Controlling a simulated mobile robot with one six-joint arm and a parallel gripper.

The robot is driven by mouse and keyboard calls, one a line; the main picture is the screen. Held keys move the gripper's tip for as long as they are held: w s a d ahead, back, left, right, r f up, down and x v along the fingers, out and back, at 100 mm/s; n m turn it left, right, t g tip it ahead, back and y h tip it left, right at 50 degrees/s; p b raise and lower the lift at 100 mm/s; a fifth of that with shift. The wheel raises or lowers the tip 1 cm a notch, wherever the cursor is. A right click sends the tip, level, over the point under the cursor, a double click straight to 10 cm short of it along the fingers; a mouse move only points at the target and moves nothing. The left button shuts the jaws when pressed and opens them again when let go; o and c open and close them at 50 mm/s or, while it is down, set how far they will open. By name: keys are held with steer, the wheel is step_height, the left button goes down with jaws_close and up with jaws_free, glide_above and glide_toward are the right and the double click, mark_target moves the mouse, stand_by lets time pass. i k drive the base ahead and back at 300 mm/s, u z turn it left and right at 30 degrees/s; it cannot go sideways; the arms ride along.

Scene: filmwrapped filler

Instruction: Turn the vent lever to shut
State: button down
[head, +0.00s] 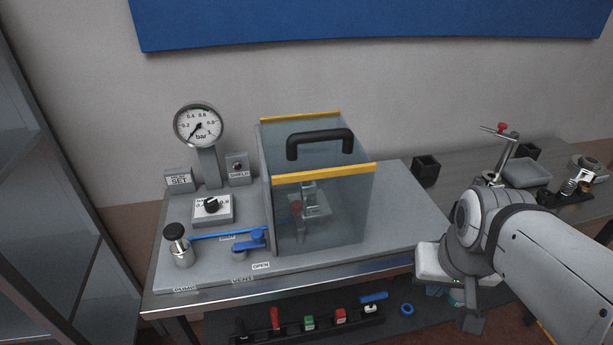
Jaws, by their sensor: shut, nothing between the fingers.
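The vent lever (252,244) is a short blue handle on a small grey post at the front of the grey bench plate, left of the clear box. It points to the right and slightly back from its post. The VENT label (241,279) is in front of it, the OPEN label (261,266) is to its front right, and the SHUT label (227,237) is behind it. My gripper (472,326) is at the lower right, pointing down past the bench's front edge, well apart from the lever. It is shut and empty; my wrist partly hides it.
A clear box (325,225) with a black handle stands right of the lever. A black-topped cylinder (180,248) stands left, with a long blue bar (222,234) running right from it behind the lever. A gauge (199,127) rises behind. A rack (310,326) lies below.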

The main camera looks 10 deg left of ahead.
mark_target(258, 235)
steer(key=z, duration=0.3)
steer(key=k, duration=1.2)
steer(key=u, duration=0.95)
steer(key=i, duration=1)
steer(key=u, duration=0.05)
